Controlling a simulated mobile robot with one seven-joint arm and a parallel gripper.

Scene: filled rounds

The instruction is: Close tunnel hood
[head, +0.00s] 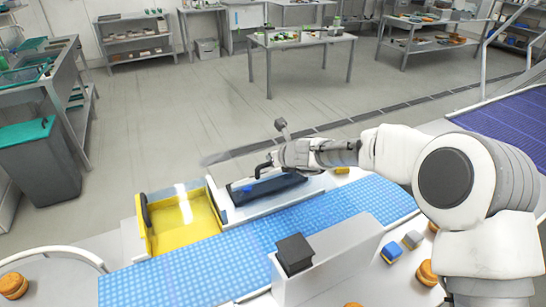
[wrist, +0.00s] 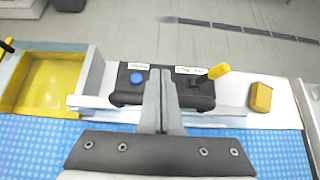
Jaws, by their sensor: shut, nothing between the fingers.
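My gripper (head: 262,172) is shut and empty, held over a black control box beside the blue belt. In the wrist view its two grey fingers (wrist: 160,100) are together in front of the box. The black control box (wrist: 128,96) has a blue button (wrist: 137,77) on the left and a lever with a yellow handle (wrist: 218,71) on the right; two small labels are too small to read. A white housing (head: 335,262) with a dark block (head: 294,254) on top stands at the belt's near side; I cannot tell whether this is the tunnel hood.
The blue belt (head: 240,245) runs across the station. Round orange-brown items (head: 428,272) and a blue-and-grey block (head: 391,252) lie on the near right. Open floor lies beyond.

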